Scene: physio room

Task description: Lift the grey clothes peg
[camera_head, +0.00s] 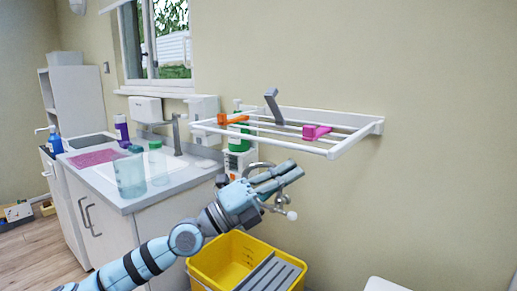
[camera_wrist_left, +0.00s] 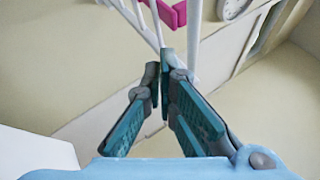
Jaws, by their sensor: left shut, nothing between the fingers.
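The grey clothes peg (camera_head: 273,106) stands up at a tilt on the white drying rack (camera_head: 337,150), between an orange peg (camera_head: 232,119) and a pink peg (camera_head: 316,132). My left gripper (camera_head: 297,170) is below the rack's front rail in the head view, apart from the grey peg, fingers pointing right. In the left wrist view the fingertips (camera_wrist_left: 165,68) are close together with nothing held. That view shows rack rails and the pink peg (camera_wrist_left: 173,14) beyond the tips; I cannot make out the grey peg there. My right gripper is out of view.
A yellow bucket (camera_head: 211,263) with a grey insert is below my left arm. A counter (camera_head: 122,203) with a sink, tap, cup and bottles is at left. Green bottles (camera_head: 240,140) stand behind the rack's left end. The wall right of the rack is bare.

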